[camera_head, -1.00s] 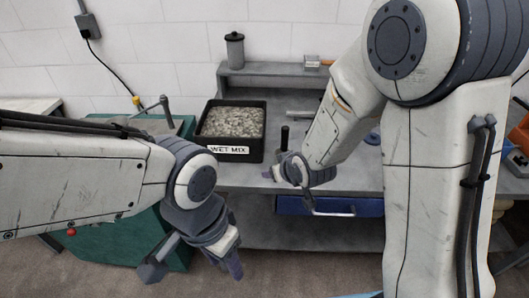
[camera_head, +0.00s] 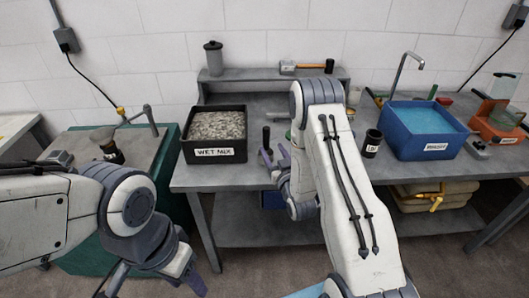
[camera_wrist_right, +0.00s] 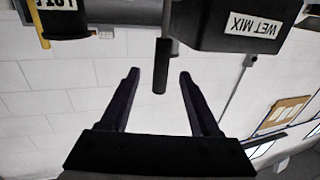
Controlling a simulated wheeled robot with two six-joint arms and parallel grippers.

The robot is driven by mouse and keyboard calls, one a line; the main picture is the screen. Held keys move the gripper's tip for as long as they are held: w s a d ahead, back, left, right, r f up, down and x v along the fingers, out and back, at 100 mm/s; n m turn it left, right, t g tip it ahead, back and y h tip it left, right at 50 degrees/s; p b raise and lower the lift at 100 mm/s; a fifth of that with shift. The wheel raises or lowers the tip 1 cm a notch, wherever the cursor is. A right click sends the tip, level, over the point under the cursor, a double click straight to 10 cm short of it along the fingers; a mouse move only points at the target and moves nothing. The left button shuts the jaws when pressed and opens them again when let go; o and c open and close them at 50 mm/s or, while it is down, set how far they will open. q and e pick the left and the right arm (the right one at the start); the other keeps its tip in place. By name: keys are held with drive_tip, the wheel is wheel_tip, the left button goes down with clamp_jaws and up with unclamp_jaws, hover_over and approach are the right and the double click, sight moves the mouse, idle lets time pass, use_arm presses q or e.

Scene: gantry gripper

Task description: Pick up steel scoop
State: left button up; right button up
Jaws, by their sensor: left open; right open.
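A black upright handle (camera_head: 266,137) stands at the front of the grey bench, just right of the black tray. It looks like the steel scoop's handle, but I cannot make out a bowl. In the right wrist view the handle (camera_wrist_right: 161,66) lies between the two spread fingers, just beyond their tips and apart from both. My right gripper (camera_head: 274,157) is open and empty just in front of the handle; my own arm partly hides it. My left gripper (camera_head: 152,284) is open and empty at the lower left, in front of the green cabinet.
The black WET MIX tray (camera_head: 187,155) of gravel is left of the handle. A dark cup (camera_head: 372,146) and a blue water tub (camera_head: 405,152) are to the right. A hammer (camera_head: 303,66) lies on the back shelf. A dark-handled tool (camera_head: 112,151) is on the green cabinet (camera_head: 160,180).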

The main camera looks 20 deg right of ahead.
sight(267, 141)
drive_tip(key=w+p, duration=0.1)
drive_tip(key=w, duration=0.1)
drive_tip(key=w+p, duration=0.2)
drive_tip(key=w, duration=0.1)
drive_tip(key=shift+w+a+r, duration=0.1)
drive_tip(key=shift+w+r, duration=0.1)
drive_tip(key=shift+w, duration=0.05)
drive_tip(key=shift+w+f, duration=0.15)
drive_tip(key=shift+w, duration=0.4)
clamp_jaws()
